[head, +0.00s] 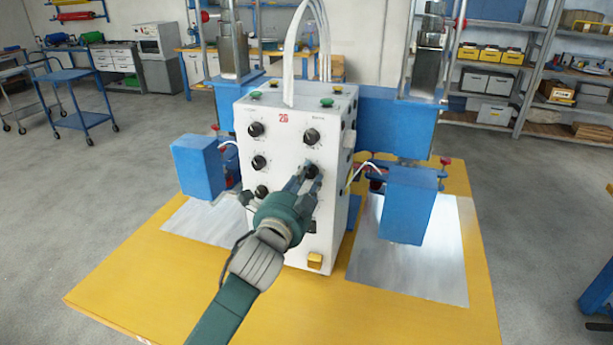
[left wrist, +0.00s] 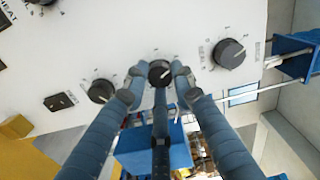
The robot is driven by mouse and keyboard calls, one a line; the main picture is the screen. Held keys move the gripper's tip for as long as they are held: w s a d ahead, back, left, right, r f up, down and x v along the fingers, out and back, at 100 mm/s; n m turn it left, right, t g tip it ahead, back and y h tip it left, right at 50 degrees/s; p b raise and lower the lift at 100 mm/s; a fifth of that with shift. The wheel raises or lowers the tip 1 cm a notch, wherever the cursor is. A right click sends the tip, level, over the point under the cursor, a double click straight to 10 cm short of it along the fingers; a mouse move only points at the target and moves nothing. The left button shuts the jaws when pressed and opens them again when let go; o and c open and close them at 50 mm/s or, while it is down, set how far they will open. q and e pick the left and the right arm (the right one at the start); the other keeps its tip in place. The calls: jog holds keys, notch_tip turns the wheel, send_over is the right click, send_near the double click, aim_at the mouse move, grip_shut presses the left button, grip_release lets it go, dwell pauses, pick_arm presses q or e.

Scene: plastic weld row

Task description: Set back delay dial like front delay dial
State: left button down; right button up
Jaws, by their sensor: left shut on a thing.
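The white control box (head: 287,225) stands upright on the yellow table, with black dials in two columns on its face. My left gripper (head: 308,178) is at the middle dial of the right column. In the left wrist view its fingers (left wrist: 160,80) close around a black dial (left wrist: 160,72), which they partly cover. Another dial (left wrist: 230,53) sits to its right and one (left wrist: 101,91) to its left, both untouched. The left column has an upper dial (head: 256,129), a middle dial (head: 259,162) and a lower dial (head: 262,191). The labels are too small to tell which are the delay dials.
Blue blocks (head: 198,167) and (head: 410,204) flank the box over metal plates (head: 412,262). A yellow button (head: 314,261) is low on the box face. White cables (head: 290,60) rise from its top. The yellow table front (head: 330,318) is clear apart from my left arm.

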pick_arm(q)
jog(key=shift+s+d+f+n, duration=0.1)
jog(key=shift+d+f+n, duration=0.1)
jog(key=shift+n, duration=0.1)
jog(key=c, duration=1.7)
grip_release()
jog(key=shift+o, duration=1.3)
jog(key=shift+r, duration=0.15)
jog(key=shift+s+a, duration=0.25)
jog(key=shift+s, duration=0.25)
jog(key=v, duration=1.1)
jog(key=shift+d, duration=0.1)
